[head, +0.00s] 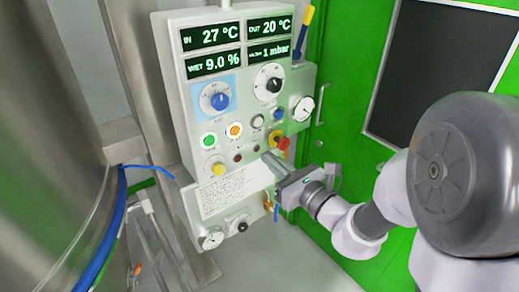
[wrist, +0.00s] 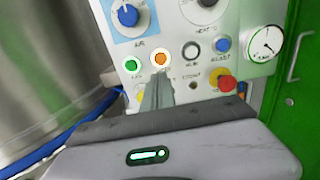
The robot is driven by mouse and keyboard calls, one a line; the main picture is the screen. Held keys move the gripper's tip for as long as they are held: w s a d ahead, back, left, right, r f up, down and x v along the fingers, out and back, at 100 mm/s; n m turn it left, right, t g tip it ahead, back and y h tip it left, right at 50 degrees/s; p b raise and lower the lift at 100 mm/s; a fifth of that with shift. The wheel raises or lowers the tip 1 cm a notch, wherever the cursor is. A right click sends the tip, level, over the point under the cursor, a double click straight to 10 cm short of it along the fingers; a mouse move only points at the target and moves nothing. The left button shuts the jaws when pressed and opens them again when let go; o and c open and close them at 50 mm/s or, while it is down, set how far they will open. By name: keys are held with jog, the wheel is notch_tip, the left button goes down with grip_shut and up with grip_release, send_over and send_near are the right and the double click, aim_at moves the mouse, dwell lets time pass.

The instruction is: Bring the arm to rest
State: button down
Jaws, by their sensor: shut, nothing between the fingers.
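My gripper (head: 267,157) is at the lower part of a white control panel (head: 211,105), with its fingers pointing at the panel face. In the wrist view, the closed fingers (wrist: 157,90) point up toward a lit orange button (wrist: 160,58). The fingers are together and hold nothing. They hide part of the panel below the orange button. I cannot tell whether the fingertips touch the panel. My arm reaches in from the right in the head view.
A large steel vessel (head: 45,130) stands at the left with a blue hose (head: 105,235). The panel carries a blue knob (head: 219,101), a black knob (head: 272,85), a green button (head: 209,140), a red knob (head: 281,143) and gauges. A green door (head: 345,95) is behind at the right.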

jog(key=shift+d+f, duration=0.1)
jog(key=shift+d, duration=0.05)
jog(key=shift+s, duration=0.1)
dwell(0.4)
jog(key=s+a+r+n+g+y+b, duration=0.1)
jog(key=s+a+n+g+y, duration=0.3)
jog(key=s+a+n+g, duration=0.6)
jog(key=s+d+f+n+g+h, duration=0.1)
jog(key=s+f+n+g+h, duration=0.15)
jog(key=s+n, duration=0.6)
jog(key=s+d+f+n+t+h, duration=0.1)
jog(key=s+d+n+h, duration=0.2)
jog(key=d, duration=0.4)
jog(key=s+d+f+n+t+h+b, duration=0.1)
jog(key=s+d+n+t+h, duration=0.1)
jog(key=d+h, duration=0.4)
jog(key=shift+s+d+n+b, duration=0.3)
jog(key=shift+s+d+n, duration=0.25)
jog(key=shift+d+n, duration=0.1)
jog(key=shift+a+h, duration=0.1)
jog(key=shift+h, duration=0.15)
